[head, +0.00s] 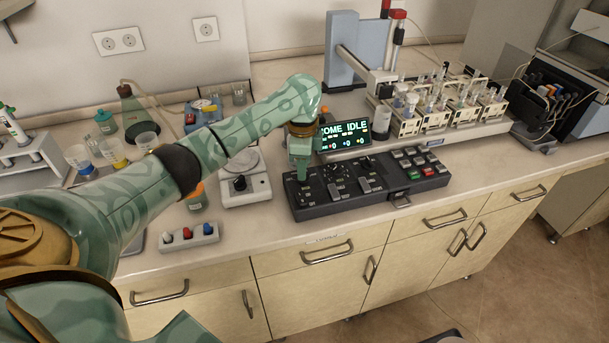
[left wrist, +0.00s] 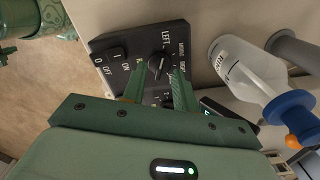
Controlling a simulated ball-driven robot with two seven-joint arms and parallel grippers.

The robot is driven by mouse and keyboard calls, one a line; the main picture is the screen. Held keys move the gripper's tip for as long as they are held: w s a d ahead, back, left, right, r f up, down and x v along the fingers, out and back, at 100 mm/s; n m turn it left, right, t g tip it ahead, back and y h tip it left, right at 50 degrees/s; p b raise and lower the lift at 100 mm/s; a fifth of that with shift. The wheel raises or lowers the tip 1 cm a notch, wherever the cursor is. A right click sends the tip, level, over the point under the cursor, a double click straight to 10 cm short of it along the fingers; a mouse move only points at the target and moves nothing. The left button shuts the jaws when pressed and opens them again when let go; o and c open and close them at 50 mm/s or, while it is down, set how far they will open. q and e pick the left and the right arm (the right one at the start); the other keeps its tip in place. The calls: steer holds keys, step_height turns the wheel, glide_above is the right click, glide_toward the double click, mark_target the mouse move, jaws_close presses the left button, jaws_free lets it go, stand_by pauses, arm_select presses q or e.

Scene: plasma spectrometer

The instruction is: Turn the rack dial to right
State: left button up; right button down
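The black control panel (head: 400,187) lies on the bench in the head view, with several dials, switches and coloured buttons. My left gripper (head: 300,174) points down over its left end and hides part of it. In the left wrist view, a black dial (left wrist: 161,65) with a light pointer mark sits beside the words LEFT and RIGHT. My left gripper (left wrist: 168,72) has its two green fingers apart at this dial, with nothing held. Whether the fingers touch the dial cannot be told.
An ON/OFF switch (left wrist: 114,60) is close beside the dial. A display (head: 343,134) reading HOME IDLE stands behind the panel. A white balance (head: 246,185) stands to its left. A bottle with a blue cap (left wrist: 292,108) is near the gripper in the wrist view.

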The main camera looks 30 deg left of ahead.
arm_select(q)
steer(key=shift+f, duration=0.65)
arm_select(e)
steer(key=shift+a+f, duration=0.3)
steer(key=shift+a, duration=0.15)
steer(key=shift+s, duration=0.1)
arm_select(q)
jaws_close()
arm_select(e)
steer(key=shift+d, duration=0.25)
arm_select(q)
steer(key=shift+r, duration=0.1)
arm_select(e)
steer(key=shift+r, duration=0.1)
